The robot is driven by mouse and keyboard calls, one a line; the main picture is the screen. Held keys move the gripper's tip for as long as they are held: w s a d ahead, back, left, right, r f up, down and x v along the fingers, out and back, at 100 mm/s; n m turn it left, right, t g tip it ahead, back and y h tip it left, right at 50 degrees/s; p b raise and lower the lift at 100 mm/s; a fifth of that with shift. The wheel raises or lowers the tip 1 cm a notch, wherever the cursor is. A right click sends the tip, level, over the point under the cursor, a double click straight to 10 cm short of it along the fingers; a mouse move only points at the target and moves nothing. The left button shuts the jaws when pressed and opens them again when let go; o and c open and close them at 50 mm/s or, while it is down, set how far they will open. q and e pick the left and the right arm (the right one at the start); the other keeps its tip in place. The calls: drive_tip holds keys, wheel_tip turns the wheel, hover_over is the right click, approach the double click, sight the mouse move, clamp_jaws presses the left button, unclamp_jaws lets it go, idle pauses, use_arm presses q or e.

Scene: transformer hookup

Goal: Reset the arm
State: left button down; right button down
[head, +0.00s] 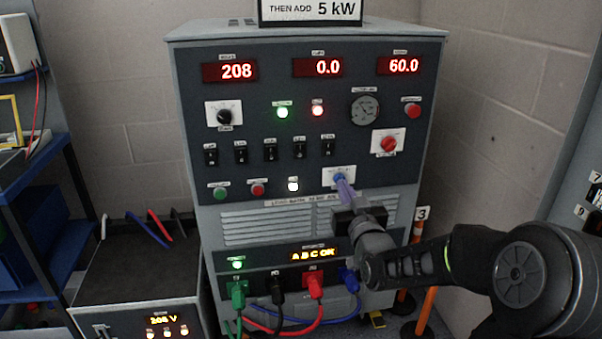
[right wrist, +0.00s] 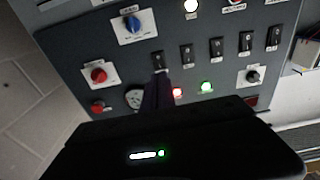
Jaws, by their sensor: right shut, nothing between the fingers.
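My right arm comes in from the right of the head view. My right gripper (head: 343,186) is shut and empty, its purple-tinted fingers pointing up at the panel of the grey load bank cabinet (head: 310,190). In the head view the fingertips overlap the lower edge of the blue knob (head: 340,177) on its white plate. In the right wrist view the shut fingers (right wrist: 158,82) lie clearly to one side of the blue knob (right wrist: 131,24), below a black switch. I cannot tell how far the tips are from the panel. My left gripper is not in view.
Green, black, red and blue plugs (head: 315,285) with cables stick out of the cabinet's lower front, left of my forearm. An orange-and-white post (head: 418,225) stands at its right. A dark box (head: 140,270) and blue shelf (head: 30,150) are at the left. A wall closes the right side.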

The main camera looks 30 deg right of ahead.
drive_tip(key=s+a+f+g+y, duration=0.25)
drive_tip(key=a+f, duration=0.35)
drive_tip(key=f, duration=0.4)
drive_tip(key=s+a+f+g+y, duration=0.1)
drive_tip(key=a+f+g+y, duration=0.15)
drive_tip(key=a+f, duration=0.6)
drive_tip(key=s+a+f+g+y, duration=0.1)
drive_tip(key=s+a+f+g, duration=0.2)
drive_tip(key=f, duration=1)
drive_tip(key=s+a+f+n+g+y, duration=0.1)
drive_tip(key=s+a+f+g+y, duration=0.1)
drive_tip(key=s+a+f+g, duration=0.55)
drive_tip(key=s+a+f+n+g+y, duration=0.1)
drive_tip(key=s+a+f+g+y, duration=0.1)
drive_tip(key=s+a+f, duration=0.95)
drive_tip(key=s+a+r+p, duration=0.1)
drive_tip(key=s+r+p, duration=0.2)
drive_tip(key=r+p, duration=1.2)
wheel_tip(320, 180, up, 3)
drive_tip(key=shift+a+f, duration=0.1)
drive_tip(key=shift+a, duration=0.3)
drive_tip(key=shift+s+t, duration=0.1)
drive_tip(key=shift+t, duration=0.15)
